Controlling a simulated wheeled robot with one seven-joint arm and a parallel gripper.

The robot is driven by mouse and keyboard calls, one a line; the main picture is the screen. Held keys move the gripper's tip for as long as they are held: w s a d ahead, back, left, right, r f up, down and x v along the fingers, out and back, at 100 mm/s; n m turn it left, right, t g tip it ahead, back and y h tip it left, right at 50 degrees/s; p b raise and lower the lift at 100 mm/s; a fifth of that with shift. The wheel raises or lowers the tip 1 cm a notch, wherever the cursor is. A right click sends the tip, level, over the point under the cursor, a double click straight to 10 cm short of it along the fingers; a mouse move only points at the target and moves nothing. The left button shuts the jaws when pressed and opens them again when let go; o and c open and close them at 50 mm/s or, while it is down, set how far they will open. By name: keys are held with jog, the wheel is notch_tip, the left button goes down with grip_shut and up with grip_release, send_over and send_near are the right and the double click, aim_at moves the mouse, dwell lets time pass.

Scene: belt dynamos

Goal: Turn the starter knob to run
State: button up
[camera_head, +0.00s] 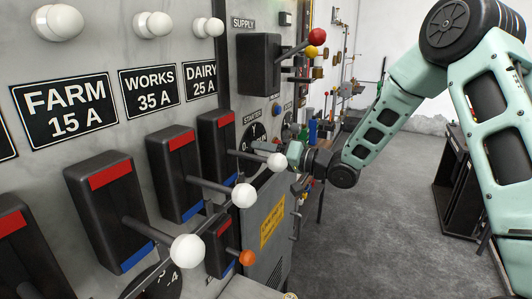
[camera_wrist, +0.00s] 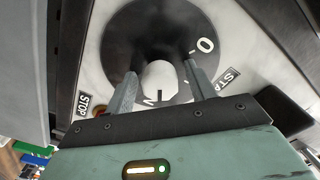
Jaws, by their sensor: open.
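The starter dial (camera_head: 253,131), a round black plate under a STARTER label, is on the grey panel in the head view, partly hidden by a lever. In the wrist view the black dial plate (camera_wrist: 120,48) carries a white 0 at its right and another white mark low near the knob. The starter knob (camera_wrist: 160,84) has a pale end with a dark line, which points down in this view. My gripper (camera_wrist: 164,92) is open, with one finger on each side of the knob. Contact cannot be told. In the head view its fingers are hidden behind a white lever ball.
Black switch boxes (camera_head: 107,212) stand out from the panel, with white-ball levers (camera_head: 187,250) reaching into the room. The supply switch (camera_head: 258,64) has a red-ball lever (camera_head: 316,37) above the dial. An orange-ball lever (camera_head: 247,258) is below.

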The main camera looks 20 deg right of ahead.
jog(key=b+v, duration=0.4)
jog(key=v, duration=1.3)
jog(key=shift+s+d, duration=0.1)
jog(key=shift+d, duration=0.05)
